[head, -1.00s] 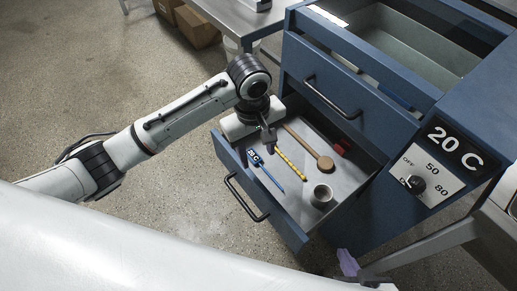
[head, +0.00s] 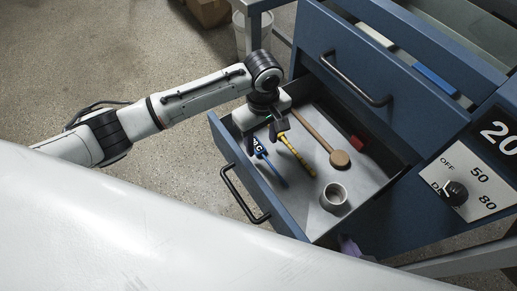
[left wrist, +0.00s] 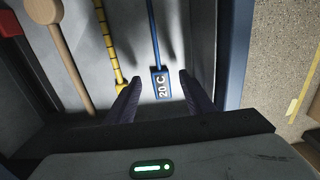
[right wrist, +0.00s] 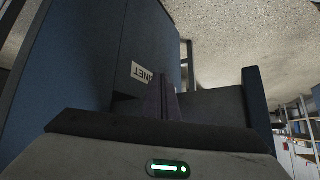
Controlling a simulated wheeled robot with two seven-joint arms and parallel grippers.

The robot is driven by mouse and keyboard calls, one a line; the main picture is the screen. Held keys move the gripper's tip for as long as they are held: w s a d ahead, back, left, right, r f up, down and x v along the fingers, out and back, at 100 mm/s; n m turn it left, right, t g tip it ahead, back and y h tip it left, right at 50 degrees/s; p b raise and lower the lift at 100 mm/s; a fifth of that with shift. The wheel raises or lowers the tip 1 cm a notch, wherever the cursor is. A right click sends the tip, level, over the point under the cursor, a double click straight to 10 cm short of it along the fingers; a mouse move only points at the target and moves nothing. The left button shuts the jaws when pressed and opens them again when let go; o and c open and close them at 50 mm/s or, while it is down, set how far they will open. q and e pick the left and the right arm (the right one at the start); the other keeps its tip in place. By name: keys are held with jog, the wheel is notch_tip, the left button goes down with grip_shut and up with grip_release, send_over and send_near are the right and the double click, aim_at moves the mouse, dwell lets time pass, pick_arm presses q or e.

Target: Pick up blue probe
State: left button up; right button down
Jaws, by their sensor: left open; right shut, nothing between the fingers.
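The blue probe (head: 272,172) lies in the open drawer (head: 353,204), with a thin blue shaft and a flat tag. In the left wrist view its tag (left wrist: 162,88) reads "20 C". My left gripper (head: 268,137) is open above the tag end in the drawer. In the left wrist view the tag sits between the open fingertips (left wrist: 159,78), apart from both; contact is not seen. My right gripper (right wrist: 163,85) is shut and empty beside the blue cabinet; in the head view only its purple fingertips (head: 347,246) show.
A yellow banded stick (head: 297,158) lies beside the probe. A wooden spoon-like tool (head: 322,137), a red block (head: 356,142) and a grey cup (head: 333,196) share the drawer. The closed drawer's handle (head: 352,80) juts out above. A control panel with a knob (head: 455,193) is at right.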

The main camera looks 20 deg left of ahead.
aim_at(260, 149)
pick_arm(q)
jog(key=f, duration=0.4)
jog(key=shift+w+a+b, duration=0.2)
jog(key=shift+a+b, duration=0.1)
jog(key=shift+b, duration=0.1)
jog(key=c, duration=1)
